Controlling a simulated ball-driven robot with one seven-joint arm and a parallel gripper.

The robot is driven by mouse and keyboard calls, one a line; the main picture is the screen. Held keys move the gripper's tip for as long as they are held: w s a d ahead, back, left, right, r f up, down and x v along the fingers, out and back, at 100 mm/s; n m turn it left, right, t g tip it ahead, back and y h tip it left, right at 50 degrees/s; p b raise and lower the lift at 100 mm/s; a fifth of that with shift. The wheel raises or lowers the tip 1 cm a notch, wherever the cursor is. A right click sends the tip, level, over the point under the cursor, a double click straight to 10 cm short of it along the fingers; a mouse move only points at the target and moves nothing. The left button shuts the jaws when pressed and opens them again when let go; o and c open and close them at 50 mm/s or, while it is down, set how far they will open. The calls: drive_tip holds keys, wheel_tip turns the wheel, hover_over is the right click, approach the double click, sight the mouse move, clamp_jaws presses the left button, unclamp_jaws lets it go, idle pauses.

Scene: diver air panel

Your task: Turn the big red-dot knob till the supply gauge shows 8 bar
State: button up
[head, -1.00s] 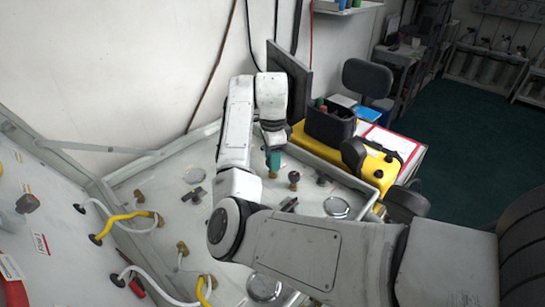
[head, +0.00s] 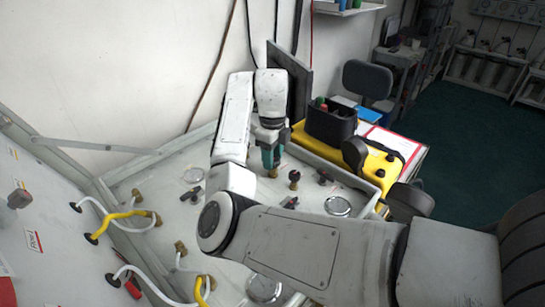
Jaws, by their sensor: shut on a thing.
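My gripper (head: 272,156), with teal fingers, points down at the back of the pale air panel (head: 225,195). It is shut on a knob that stands on a brass stem (head: 273,172). The fingers hide the knob itself, so no red dot shows on it. Round gauges with pale faces lie on the panel: one on the right (head: 338,206), one at the front (head: 263,288) and one at the left (head: 194,175). I cannot tell which is the supply gauge or read any of them.
Dark knobs stand close to the right of my gripper, the nearest (head: 294,178) on a brass stem. A dark lever (head: 192,194) lies to the left. Yellow and white hoses (head: 120,216) loop at the left. A yellow case (head: 372,167) stands beyond the panel's right edge.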

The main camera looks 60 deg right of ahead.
drive_tip(key=shift+m, duration=0.4)
drive_tip(key=o, duration=1.1)
drive_tip(key=shift+c, duration=0.2)
wheel_tip(320, 180, up, 11)
drive_tip(key=shift+b, duration=0.4)
drive_tip(key=shift+o, duration=0.3)
drive_tip(key=shift+f, duration=0.1)
